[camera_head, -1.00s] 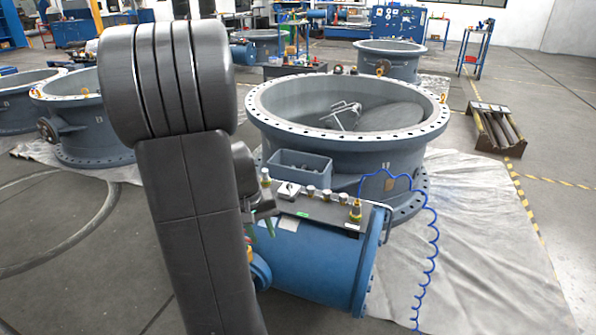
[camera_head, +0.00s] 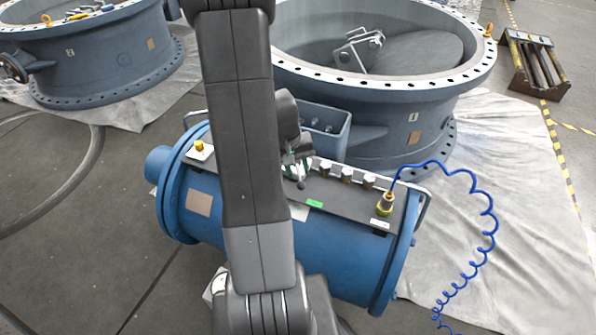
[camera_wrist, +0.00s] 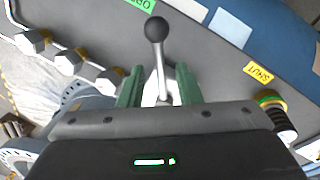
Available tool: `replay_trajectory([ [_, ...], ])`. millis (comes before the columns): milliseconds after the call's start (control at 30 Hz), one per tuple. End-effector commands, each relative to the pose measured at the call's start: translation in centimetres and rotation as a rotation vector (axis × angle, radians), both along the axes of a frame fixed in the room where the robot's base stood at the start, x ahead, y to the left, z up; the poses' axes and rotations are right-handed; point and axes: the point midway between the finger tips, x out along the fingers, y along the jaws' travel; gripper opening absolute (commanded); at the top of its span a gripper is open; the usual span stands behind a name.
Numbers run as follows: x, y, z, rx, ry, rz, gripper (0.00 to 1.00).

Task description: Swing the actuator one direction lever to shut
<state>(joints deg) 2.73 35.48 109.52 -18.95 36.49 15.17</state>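The direction lever (camera_wrist: 157,32) is a grey rod with a black ball knob in the wrist view. It stands between the two green fingers of my gripper (camera_wrist: 159,86), with gaps on both sides, so the gripper is open around it. The knob leans toward the top, near the green OPEN label (camera_wrist: 138,3). The yellow SHUT label (camera_wrist: 258,74) is to the right. In the head view my gripper (camera_head: 297,165) is over the panel of the blue actuator (camera_head: 345,250); my arm hides part of it.
A coiled blue hose (camera_head: 487,230) rises from the panel's right end. A large grey valve body (camera_head: 400,120) stands behind.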

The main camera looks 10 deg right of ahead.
Motion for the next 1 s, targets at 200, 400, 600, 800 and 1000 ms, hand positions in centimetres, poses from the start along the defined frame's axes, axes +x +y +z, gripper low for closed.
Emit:
replay_trajectory([
  [200, 0.00, -0.18, -0.88, 0.000, -0.001, 0.001, 0.31],
  [400, 0.01, -0.18, -0.87, 0.000, -0.001, 0.001, 0.31],
  [600, 0.00, -0.18, -0.86, 0.000, -0.001, 0.000, 0.00],
  [800, 0.01, -0.17, -0.85, 0.000, -0.001, 0.000, 0.00],
  [1000, 0.06, 0.03, -0.92, 0.000, -0.002, -0.029, 0.00],
])
